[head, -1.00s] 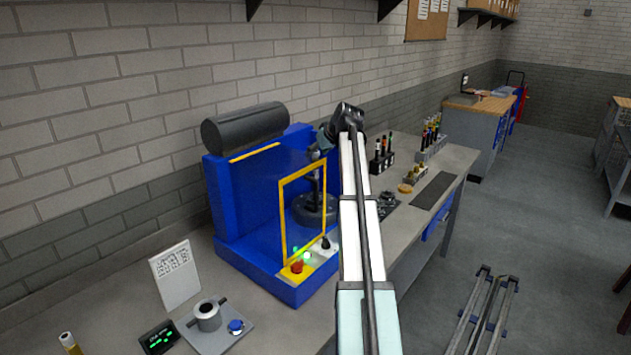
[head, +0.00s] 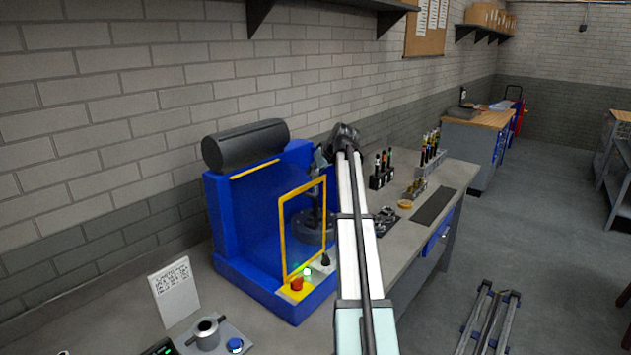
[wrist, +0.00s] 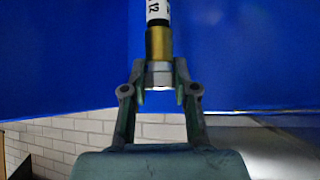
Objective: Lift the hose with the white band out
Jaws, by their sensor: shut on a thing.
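In the wrist view, my gripper (wrist: 162,84) is shut on the silver lower end of an upright hose piece with a brass collar (wrist: 159,42). Above the collar is a white band (wrist: 157,10) with dark lettering; the piece's top is cut off by the frame. In the head view, my gripper and wrist (head: 319,160) are at the blue machine (head: 232,225), behind its yellow-framed front, partly hidden by my arm. The held piece is too small to make out clearly there.
Racks of banded hoses (head: 380,178) and (head: 428,158) stand farther along the grey bench. A round dark part (head: 388,216) and a dark mat (head: 431,206) lie nearer. A red button (head: 297,285) and a lit green lamp (head: 307,271) are on the machine's front. The floor at right holds a metal stand (head: 490,320).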

